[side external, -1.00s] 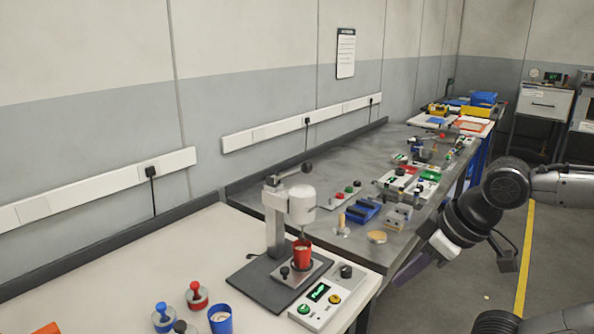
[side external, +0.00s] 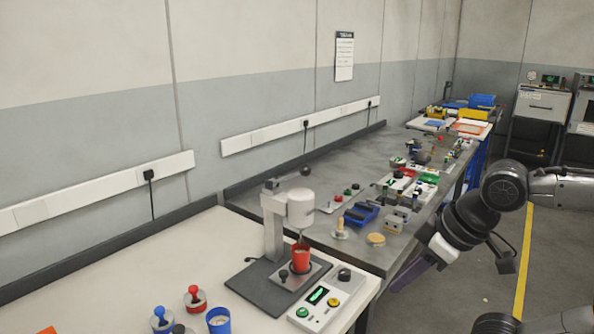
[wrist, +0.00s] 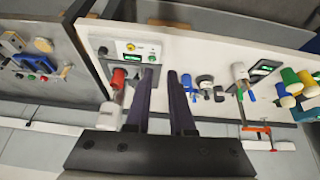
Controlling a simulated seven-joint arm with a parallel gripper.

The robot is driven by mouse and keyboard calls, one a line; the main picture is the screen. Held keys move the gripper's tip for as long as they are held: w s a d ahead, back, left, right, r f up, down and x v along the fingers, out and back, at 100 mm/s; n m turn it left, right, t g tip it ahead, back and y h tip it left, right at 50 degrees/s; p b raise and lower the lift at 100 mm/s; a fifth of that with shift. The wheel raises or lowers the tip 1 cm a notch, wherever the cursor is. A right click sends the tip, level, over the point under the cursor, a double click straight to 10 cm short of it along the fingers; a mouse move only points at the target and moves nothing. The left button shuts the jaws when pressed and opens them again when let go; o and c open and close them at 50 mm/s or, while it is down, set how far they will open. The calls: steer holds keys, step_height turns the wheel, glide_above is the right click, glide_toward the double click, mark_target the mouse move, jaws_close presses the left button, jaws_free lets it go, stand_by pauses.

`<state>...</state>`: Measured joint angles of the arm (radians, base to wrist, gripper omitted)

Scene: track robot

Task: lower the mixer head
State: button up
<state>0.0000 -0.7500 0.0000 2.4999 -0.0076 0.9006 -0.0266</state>
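The mixer has a grey column and a white head (side external: 301,206), with a lever ending in a black knob (side external: 306,172). A red cup (side external: 301,260) stands on the base plate under the head; a thin shaft runs down from the head toward the cup. In the wrist view the white head (wrist: 109,116) and red cup (wrist: 118,79) are left of my fingers. My gripper (wrist: 163,72) has dark purple fingers, apart with nothing between them. In the side view my gripper (side external: 408,273) is right of the mixer, beyond the bench's front edge, touching nothing; its fingertips are hard to make out.
A control panel (side external: 325,302) with a green display, buttons and a black knob sits in front of the mixer. Red and blue knobbed pieces and a blue cup (side external: 218,321) stand at the front left. A grey bench (side external: 345,245) with several fixtures adjoins on the right.

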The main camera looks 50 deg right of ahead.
mark_target(289, 176)
steer(key=o, duration=0.6)
steer(key=d+r+n+h, duration=0.1)
steer(key=d, duration=0.2)
steer(key=w+d+n+h, duration=0.1)
steer(key=d+n+h, duration=0.1)
steer(key=d, duration=0.1)
steer(key=w+d+r+n+h, duration=0.1)
steer(key=d+h, duration=0.1)
steer(key=d, duration=0.1)
steer(key=shift+w+r+n, duration=0.2)
steer(key=shift+r+n, duration=0.15)
steer(key=shift+n, duration=0.05)
steer(key=w+d+r+n+t+h, duration=0.4)
steer(key=w+d+r+n+h, duration=0.3)
steer(key=w+n, duration=0.4)
steer(key=w+a+f+n+t+y, duration=0.2)
steer(key=w+a+f+n+t, duration=0.3)
steer(key=w+n, duration=0.55)
steer(key=x, duration=0.8)
steer(key=a+r+x, duration=0.1)
steer(key=x, duration=0.3)
steer(key=shift+w+d+r, duration=0.1)
steer(key=shift+w, duration=0.45)
jaws_close()
